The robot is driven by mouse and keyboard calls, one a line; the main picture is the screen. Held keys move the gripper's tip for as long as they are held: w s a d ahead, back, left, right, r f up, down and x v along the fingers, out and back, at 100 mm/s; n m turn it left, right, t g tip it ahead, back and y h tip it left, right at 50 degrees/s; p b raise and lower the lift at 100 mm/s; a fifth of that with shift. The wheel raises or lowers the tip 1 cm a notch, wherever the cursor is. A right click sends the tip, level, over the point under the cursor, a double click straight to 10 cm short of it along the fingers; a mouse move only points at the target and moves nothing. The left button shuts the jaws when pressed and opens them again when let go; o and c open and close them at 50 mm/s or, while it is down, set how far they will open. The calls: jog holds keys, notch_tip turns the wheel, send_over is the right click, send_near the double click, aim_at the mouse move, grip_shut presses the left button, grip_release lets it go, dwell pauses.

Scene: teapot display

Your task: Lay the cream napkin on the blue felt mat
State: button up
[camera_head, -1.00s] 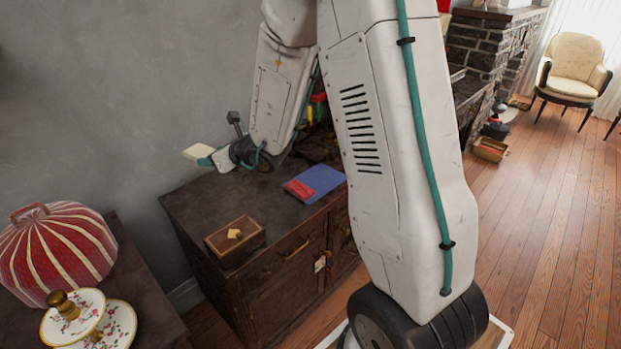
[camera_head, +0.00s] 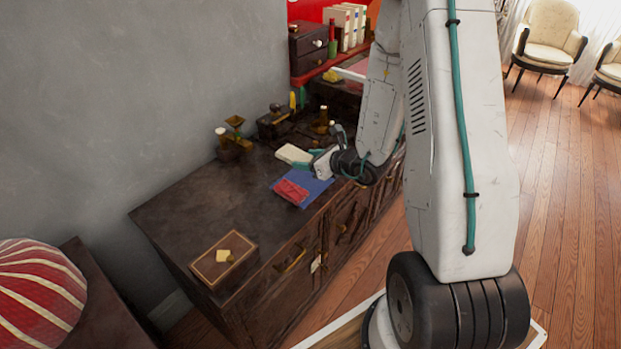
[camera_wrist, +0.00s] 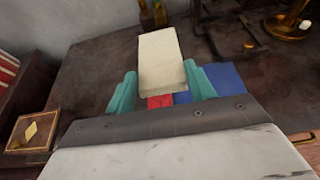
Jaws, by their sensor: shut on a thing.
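The cream napkin (camera_head: 293,153), a folded pale block, is held between the teal fingers of my gripper (camera_head: 311,158). In the wrist view the napkin (camera_wrist: 160,58) sticks out ahead, between the two fingers (camera_wrist: 160,76). The blue felt mat (camera_head: 319,187) lies on the dark cabinet top. In the head view the napkin shows just behind the mat's back edge; its height above the top is hard to tell. In the wrist view the mat (camera_wrist: 226,77) is partly hidden by my gripper. A red folded cloth (camera_head: 290,191) covers the mat's left front part.
A wooden box (camera_head: 223,262) with a yellowish piece on its lid sits at the cabinet's near left. A brass-topped grinder-like object (camera_head: 234,135) and other dark items stand along the back. The cabinet top (camera_head: 200,205) between the box and mat is clear.

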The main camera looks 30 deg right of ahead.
jog(key=s+d+f, duration=0.4)
jog(key=s+f, duration=0.3)
jog(key=s, duration=0.5)
send_near(307, 180)
jog(key=w, duration=0.1)
jog(key=w+d+r, duration=0.1)
jog(key=w, duration=0.1)
jog(key=w+d+r, duration=0.1)
jog(key=w, duration=0.1)
jog(key=shift+w+d+r, duration=0.1)
jog(key=shift+w, duration=0.1)
notch_tip(307, 180, down, 4)
jog(key=shift+s+r, duration=0.1)
jog(key=shift+r, duration=0.15)
jog(key=o, duration=1)
